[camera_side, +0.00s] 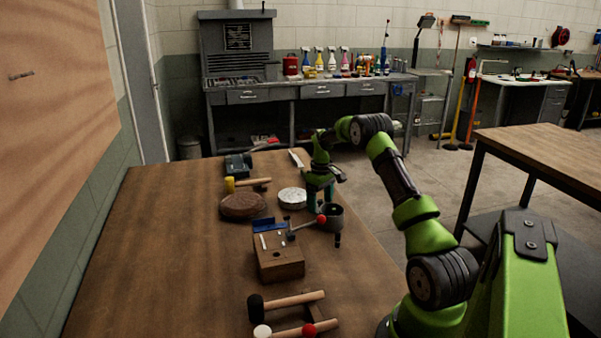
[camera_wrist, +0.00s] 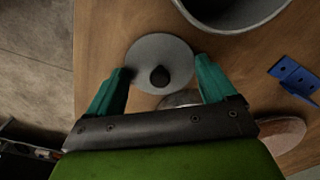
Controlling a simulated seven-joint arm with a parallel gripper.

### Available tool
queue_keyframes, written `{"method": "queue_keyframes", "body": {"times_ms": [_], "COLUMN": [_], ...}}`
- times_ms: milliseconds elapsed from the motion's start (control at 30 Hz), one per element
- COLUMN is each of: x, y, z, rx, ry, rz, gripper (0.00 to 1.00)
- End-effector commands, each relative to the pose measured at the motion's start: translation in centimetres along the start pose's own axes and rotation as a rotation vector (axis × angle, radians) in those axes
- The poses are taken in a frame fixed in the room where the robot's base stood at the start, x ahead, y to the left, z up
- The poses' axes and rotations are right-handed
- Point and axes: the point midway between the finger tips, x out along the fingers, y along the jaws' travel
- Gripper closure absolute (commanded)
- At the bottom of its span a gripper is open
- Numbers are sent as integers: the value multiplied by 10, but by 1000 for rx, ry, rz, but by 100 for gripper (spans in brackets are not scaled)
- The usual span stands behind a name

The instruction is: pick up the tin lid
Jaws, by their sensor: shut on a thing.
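The tin lid (camera_wrist: 150,52) is a flat grey disc with a dark round knob, seen in the wrist view between my teal fingers. My gripper (camera_wrist: 161,68) is shut on the lid, with one finger at each side of its rim. In the side view my gripper (camera_side: 320,197) is low over the table's right side, and I cannot make out the lid there. I cannot tell whether the lid is clear of the table. The open grey tin (camera_side: 335,219) stands just in front of my gripper, and its rim and inside show at the wrist view's top (camera_wrist: 232,14).
A pale round disc (camera_side: 292,197) and a brown round pad (camera_side: 243,206) lie left of my gripper. A wooden block (camera_side: 279,264) with a blue piece stands nearer. Mallets (camera_side: 290,302) lie in front. The table's left side (camera_side: 150,240) is clear.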

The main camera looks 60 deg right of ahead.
Motion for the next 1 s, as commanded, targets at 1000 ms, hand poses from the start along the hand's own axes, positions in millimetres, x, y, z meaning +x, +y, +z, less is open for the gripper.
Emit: {"method": "queue_keyframes", "body": {"times_ms": [1000], "x": [-141], "y": [-22], "z": [29], "rx": [-84], "ry": [24], "rz": [11], "gripper": [44]}}
